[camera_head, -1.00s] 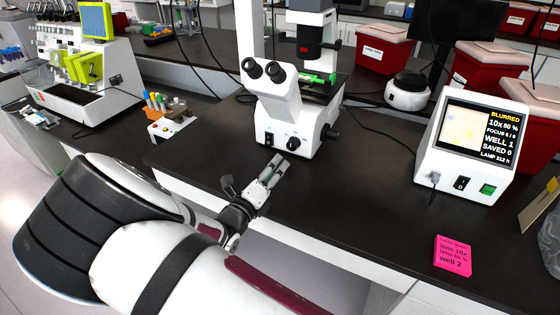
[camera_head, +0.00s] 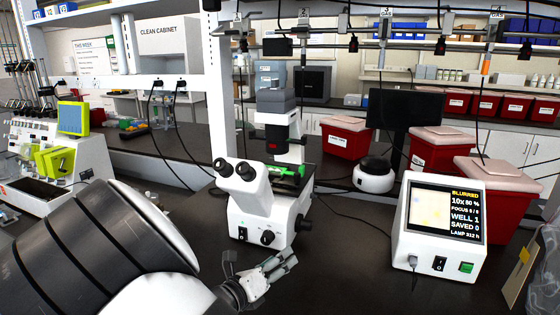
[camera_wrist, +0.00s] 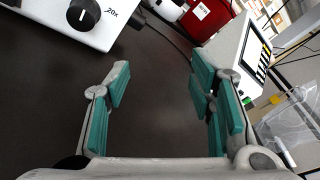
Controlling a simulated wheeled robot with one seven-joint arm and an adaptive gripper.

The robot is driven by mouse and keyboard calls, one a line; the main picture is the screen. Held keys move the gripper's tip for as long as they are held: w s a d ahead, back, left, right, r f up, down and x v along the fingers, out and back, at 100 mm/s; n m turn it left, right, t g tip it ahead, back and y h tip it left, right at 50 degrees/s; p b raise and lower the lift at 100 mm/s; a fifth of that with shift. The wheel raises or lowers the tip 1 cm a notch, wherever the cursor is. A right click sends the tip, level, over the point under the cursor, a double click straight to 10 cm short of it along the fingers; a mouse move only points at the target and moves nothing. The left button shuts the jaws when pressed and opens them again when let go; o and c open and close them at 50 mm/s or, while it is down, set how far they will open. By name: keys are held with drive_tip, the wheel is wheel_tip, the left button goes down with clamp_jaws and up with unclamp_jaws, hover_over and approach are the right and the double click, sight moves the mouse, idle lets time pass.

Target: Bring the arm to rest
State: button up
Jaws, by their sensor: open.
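My gripper (camera_head: 284,262) is open and empty, low in front of the microscope (camera_head: 262,200), in the head view. In the wrist view its two teal-padded fingers (camera_wrist: 160,100) stand wide apart with only dark bench top between them. The microscope is white with black eyepieces, and a green item lies on its stage. Its base with a "20x" knob shows at the upper left of the wrist view (camera_wrist: 60,18). My arm reaches in from the lower left of the head view and hides part of the bench.
A white monitor box (camera_head: 440,225) reading "BLURRED", "WELL 1" stands to the right, with red bins (camera_head: 490,200) behind it. A round black-topped device (camera_head: 373,175) stands behind the microscope. A white machine with green parts (camera_head: 50,150) is at the left. Dark bench (camera_head: 345,265) is clear between microscope and monitor.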

drive_tip(key=s+d+r+m+g+y, duration=0.1)
drive_tip(key=s+d+r+m+g, duration=0.4)
drive_tip(key=d+m, duration=0.45)
drive_tip(key=s+d+r+m+g, duration=0.5)
drive_tip(key=d+m, duration=0.4)
drive_tip(key=d, duration=0.1)
drive_tip(key=s+r+m+t+y, duration=0.1)
drive_tip(key=s+r+m+y, duration=0.3)
drive_tip(key=s+m, duration=0.5)
drive_tip(key=s+d+r+m+t+y, duration=0.1)
drive_tip(key=s+r+m+y, duration=0.3)
drive_tip(key=s+m, duration=0.5)
wheel_tip(320, 180, up, 3)
drive_tip(key=shift+s+f+y, duration=0.2)
drive_tip(key=shift+s+y, duration=0.1)
drive_tip(key=shift+s, duration=0.05)
drive_tip(key=shift+d, duration=0.1)
